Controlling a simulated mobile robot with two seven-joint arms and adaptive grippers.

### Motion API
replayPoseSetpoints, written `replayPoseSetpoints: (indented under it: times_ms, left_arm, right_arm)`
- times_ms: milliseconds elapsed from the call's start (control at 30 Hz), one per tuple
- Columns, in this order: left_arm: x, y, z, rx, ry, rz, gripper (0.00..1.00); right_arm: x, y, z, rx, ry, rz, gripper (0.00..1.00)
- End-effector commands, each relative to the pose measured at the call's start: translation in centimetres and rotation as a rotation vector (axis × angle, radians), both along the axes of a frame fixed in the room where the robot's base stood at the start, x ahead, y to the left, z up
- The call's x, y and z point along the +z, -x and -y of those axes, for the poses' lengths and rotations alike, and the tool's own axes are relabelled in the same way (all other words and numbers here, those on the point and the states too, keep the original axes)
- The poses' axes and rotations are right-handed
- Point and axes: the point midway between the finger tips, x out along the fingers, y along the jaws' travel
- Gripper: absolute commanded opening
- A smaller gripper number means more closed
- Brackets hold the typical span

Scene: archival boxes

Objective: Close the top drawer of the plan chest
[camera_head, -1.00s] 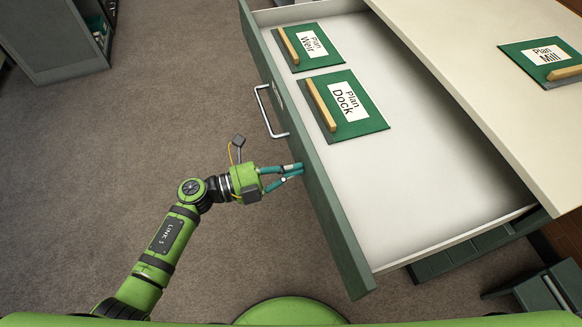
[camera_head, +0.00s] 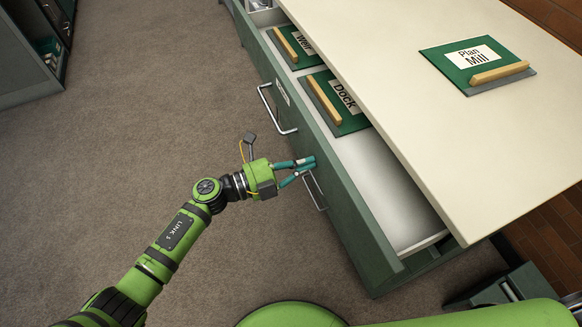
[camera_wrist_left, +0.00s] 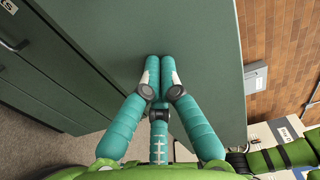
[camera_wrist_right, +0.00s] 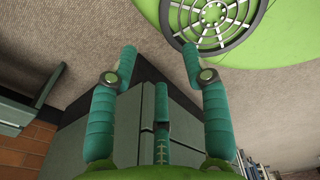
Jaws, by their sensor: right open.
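The top drawer (camera_head: 345,180) of the plan chest is partly open in the head view, its white inside showing as a strip beside the pale chest top (camera_head: 430,120). In it lie the green Plan Weir board (camera_head: 287,48) and the Plan Dock board (camera_head: 350,123), both partly hidden under the top. My left gripper (camera_head: 313,162) is at the drawer's green front, fingertips together and seemingly touching it. The left wrist view shows the shut fingers (camera_wrist_left: 159,62) against the green panel (camera_wrist_left: 205,50), with nothing between them. My right gripper (camera_wrist_right: 160,58) is open and empty in its wrist view.
A green Plan Mill board (camera_head: 475,65) with a wooden bar lies on the chest top. A grey-green cabinet (camera_head: 25,60) stands at the upper left. Carpet left of the chest is clear. A low green unit (camera_head: 510,288) is at the lower right.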

Motion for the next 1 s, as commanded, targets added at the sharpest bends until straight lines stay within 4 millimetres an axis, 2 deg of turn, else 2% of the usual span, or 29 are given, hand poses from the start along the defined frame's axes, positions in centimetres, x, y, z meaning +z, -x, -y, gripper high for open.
replayPoseSetpoints:
  times_ms: [300, 500, 700, 1000]
  left_arm:
    - [-0.3, -2.3, 7.3, -0.003, 0.001, 0.003, 0.00]
    - [-0.3, -3.5, 11.1, -0.002, 0.002, 0.001, 0.00]
    - [-0.2, -4.3, 13.3, -0.001, 0.000, -0.001, 0.00]
    - [0.0, -4.6, 14.3, 0.001, 0.000, -0.001, 0.00]
  right_arm:
    - [-2.4, 0.0, -0.9, -0.004, -0.012, 0.001, 0.48]
    - [-3.6, 0.0, -1.7, -0.005, -0.021, 0.001, 0.48]
    - [-4.3, -0.7, -1.6, -0.003, -0.023, 0.022, 0.48]
    - [-4.1, -3.6, -1.0, 0.003, -0.019, 0.077, 0.48]
